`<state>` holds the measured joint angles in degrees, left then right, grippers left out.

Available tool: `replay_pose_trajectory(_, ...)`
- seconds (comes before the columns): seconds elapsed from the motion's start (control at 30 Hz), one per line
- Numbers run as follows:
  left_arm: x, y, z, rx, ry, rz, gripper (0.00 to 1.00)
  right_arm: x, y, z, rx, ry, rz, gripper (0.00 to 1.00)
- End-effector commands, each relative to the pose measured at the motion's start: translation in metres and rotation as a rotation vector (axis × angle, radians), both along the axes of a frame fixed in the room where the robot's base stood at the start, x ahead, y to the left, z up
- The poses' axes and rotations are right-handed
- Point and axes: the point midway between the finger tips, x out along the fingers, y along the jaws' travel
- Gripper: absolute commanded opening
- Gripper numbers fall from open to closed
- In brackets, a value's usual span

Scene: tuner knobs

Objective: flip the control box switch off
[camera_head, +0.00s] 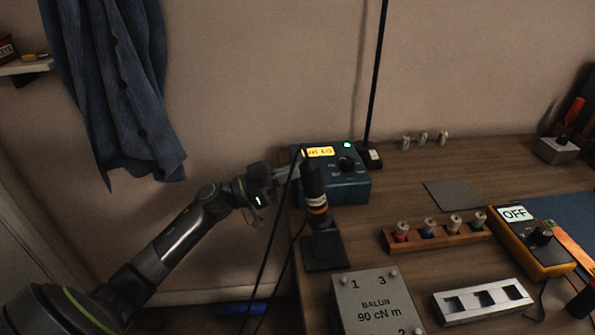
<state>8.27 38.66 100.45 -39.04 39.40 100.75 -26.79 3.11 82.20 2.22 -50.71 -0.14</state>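A blue box (347,190) with a lit yellow display (319,152), a glowing green light (347,144) and a black knob (346,163) stands at the back left of the bench. It may be the control box; I cannot make out a switch on it. A small grey box (556,151) with a dark control on top stands at the far right. My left gripper (286,172) is at the left side of the blue box, close to its upper left edge. Cables and a black handle partly hide its fingertips, so contact and opening are unclear. My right gripper is not in view.
A yellow meter (544,262) reads OFF. A wooden rack (440,238), a slotted white block (463,311) and a grey BALUN plate (374,288) occupy the front. A thin black pole (377,75) rises behind.

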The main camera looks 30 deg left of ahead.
Motion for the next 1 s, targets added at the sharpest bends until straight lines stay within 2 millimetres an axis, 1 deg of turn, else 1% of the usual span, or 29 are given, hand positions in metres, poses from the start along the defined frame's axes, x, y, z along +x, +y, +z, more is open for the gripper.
replay_pose_trajectory(0.37,0.0,0.0,-0.001,0.003,-0.004,0.0,0.0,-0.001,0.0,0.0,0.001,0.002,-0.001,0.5)
replay_pose_trajectory(0.5,0.0,0.0,-0.008,0.038,-0.049,0.001,0.0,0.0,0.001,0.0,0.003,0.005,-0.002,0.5)
replay_pose_trajectory(0.57,-0.001,0.0,-0.011,0.069,-0.088,0.0,0.0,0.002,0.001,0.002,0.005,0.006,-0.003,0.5)
replay_pose_trajectory(0.6,-0.001,-0.001,-0.009,0.066,-0.083,0.0,0.0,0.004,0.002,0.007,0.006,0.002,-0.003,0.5)
replay_pose_trajectory(0.7,-0.001,0.0,-0.01,0.066,-0.08,0.001,0.0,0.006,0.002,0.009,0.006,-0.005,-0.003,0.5)
replay_pose_trajectory(0.93,-0.001,0.001,-0.009,0.066,-0.077,0.003,0.0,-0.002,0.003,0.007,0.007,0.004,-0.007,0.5)
replay_pose_trajectory(1.0,-0.001,0.001,-0.007,0.066,-0.077,0.003,0.0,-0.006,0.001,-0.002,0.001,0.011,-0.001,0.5)
